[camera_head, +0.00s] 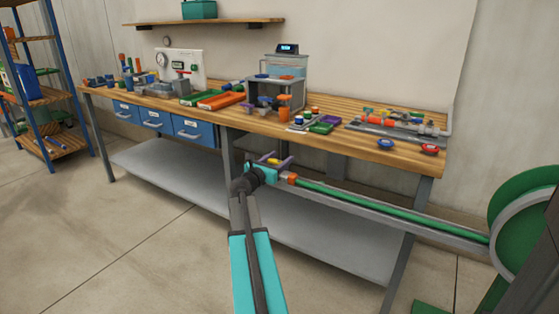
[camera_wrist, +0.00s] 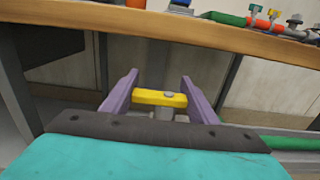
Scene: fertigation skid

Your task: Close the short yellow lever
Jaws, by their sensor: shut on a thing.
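The short yellow lever (camera_wrist: 160,98) lies crosswise between the two purple fingers of my gripper (camera_wrist: 158,97) in the wrist view. Its ends meet the inner faces of both fingers, and a round grey bolt head sits on its top. A grey stem shows below it. In the head view my gripper (camera_head: 279,163) is low in front of the workbench, and a small bit of the yellow lever (camera_head: 273,161) shows between the fingers. The valve body under the lever is mostly hidden by my gripper.
A green pipe (camera_head: 385,212) with an orange fitting (camera_head: 291,179) runs right to a large green wheel-like part (camera_head: 520,225). The workbench (camera_head: 345,139) stands close behind, with coloured parts on top and a grey lower shelf (camera_head: 185,181). Open floor lies at left.

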